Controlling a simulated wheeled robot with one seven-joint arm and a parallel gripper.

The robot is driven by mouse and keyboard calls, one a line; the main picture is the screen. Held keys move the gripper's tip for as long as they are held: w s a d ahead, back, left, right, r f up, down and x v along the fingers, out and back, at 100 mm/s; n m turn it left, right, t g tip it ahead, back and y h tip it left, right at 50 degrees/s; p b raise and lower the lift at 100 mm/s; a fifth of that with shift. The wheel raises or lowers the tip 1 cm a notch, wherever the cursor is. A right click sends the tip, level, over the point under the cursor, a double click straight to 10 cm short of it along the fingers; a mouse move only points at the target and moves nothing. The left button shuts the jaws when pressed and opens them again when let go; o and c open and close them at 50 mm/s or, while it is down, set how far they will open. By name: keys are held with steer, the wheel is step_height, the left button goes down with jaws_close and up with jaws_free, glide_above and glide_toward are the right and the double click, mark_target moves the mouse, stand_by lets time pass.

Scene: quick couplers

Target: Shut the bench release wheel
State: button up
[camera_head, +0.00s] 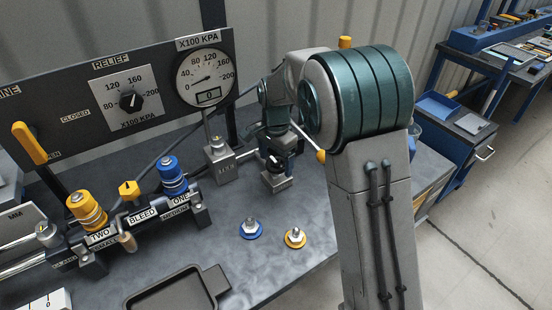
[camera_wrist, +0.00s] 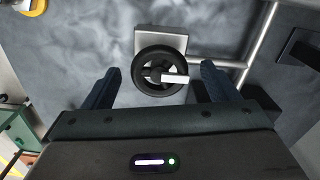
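The release wheel (camera_wrist: 160,72) is a small black handwheel with a white bar across its hub, on a grey block (camera_wrist: 161,38) joined to metal pipes. In the head view the wheel (camera_head: 274,163) sits on its labelled block (camera_head: 277,181) at the bench's right part, partly covered by my gripper and arm. My gripper (camera_wrist: 160,80) is open, with one dark finger on each side of the wheel in the wrist view. The fingers show a gap to the wheel on both sides. Whether they are level with the wheel or above it I cannot tell.
A pressure gauge (camera_head: 205,78) stands behind on a block (camera_head: 219,163). Blue (camera_head: 250,229) and yellow (camera_head: 295,237) fittings stand on the bench in front. Yellow (camera_head: 86,209) and blue (camera_head: 172,174) couplers are at left. A dark tray (camera_head: 178,291) lies at the front.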

mark_target(276, 163)
step_height(276, 163, up, 14)
stand_by(0.6)
steer(key=shift+f, duration=0.1)
